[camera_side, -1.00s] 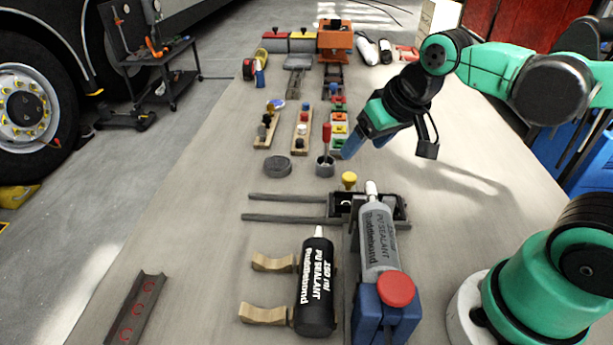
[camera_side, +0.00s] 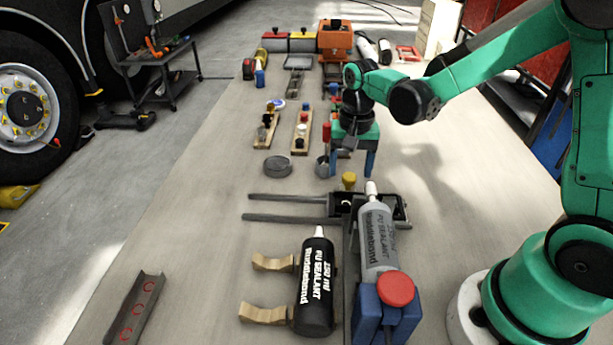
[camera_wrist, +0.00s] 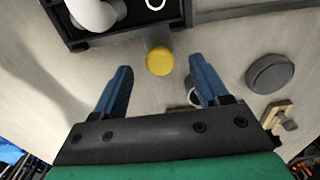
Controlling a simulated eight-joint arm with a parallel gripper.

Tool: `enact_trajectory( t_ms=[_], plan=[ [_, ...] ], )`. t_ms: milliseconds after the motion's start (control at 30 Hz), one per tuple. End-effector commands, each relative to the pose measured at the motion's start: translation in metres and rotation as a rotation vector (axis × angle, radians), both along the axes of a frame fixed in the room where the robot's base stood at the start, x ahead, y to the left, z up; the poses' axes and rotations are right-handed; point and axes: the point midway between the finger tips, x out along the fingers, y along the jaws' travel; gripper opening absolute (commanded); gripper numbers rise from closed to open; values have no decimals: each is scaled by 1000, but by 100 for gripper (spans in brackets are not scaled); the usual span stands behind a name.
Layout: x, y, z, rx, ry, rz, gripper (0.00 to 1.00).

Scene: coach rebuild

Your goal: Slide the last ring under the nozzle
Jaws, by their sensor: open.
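My gripper (camera_side: 352,167) is open and empty, its two blue fingers pointing down above the table beside a small grey cup (camera_side: 323,168). In the wrist view a yellow knob (camera_wrist: 160,61) shows between and beyond the fingertips; it also shows in the side view (camera_side: 349,180), just nearer the camera than the fingers. The grey sealant cartridge (camera_side: 377,237) lies in the fixture with its white nozzle (camera_side: 371,189) over the dark tray (camera_side: 400,208). In the wrist view a thin white ring (camera_wrist: 155,4) shows inside the tray near the nozzle (camera_wrist: 93,12), partly cut off by the frame.
Two grey rails (camera_side: 290,198) run left from the tray. A black sealant cartridge (camera_side: 316,288) rests on wooden cradles. A round grey lid (camera_side: 278,167) and wooden peg blocks (camera_side: 301,132) stand left of my gripper.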

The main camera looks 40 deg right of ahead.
Motion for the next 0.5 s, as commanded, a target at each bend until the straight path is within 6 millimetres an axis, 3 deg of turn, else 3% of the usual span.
enact_trajectory(
  t_ms=[167, 433, 467, 500],
  plan=[
    [0, 0, -13, -1, -1, 1, 68],
    [0, 0, -15, 0, -1, 2, 68],
    [0, 0, -15, 0, -1, 2, 65],
    [0, 0, -15, 0, -1, 2, 53]
  ],
)
